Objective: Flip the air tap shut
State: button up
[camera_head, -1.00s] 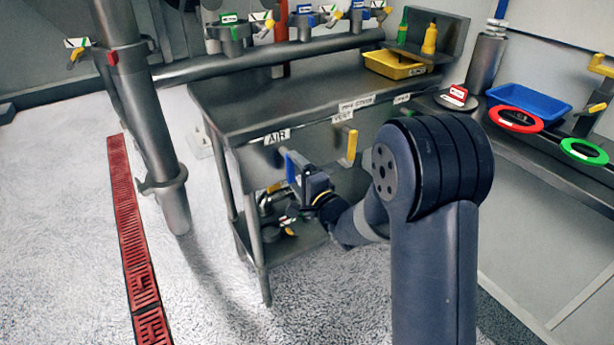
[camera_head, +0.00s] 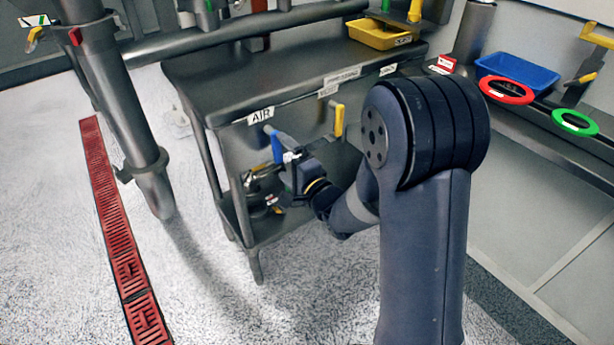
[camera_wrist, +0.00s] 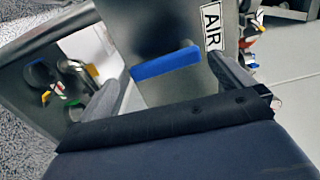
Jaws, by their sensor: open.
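The air tap has a blue lever handle (camera_head: 276,146) under the AIR label (camera_head: 260,116) on the bench front. In the wrist view the blue handle (camera_wrist: 165,64) lies across the gap between the two open fingers of my gripper (camera_wrist: 166,88), close beyond the tips. I cannot tell whether either finger touches it. The tap's body is hidden.
A yellow handle (camera_head: 338,121) hangs to the right on the same bench front. Pipe fittings with coloured levers (camera_head: 262,188) sit below, left of my gripper. A yellow tray (camera_head: 378,34) stands on the bench top (camera_head: 270,75). A red floor grate (camera_head: 112,210) runs at left.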

jog(key=v, duration=0.9)
jog(key=shift+d+r, duration=0.35)
jog(key=shift+d, duration=0.15)
jog(key=shift+w, duration=0.1)
jog(key=shift+c, duration=0.2)
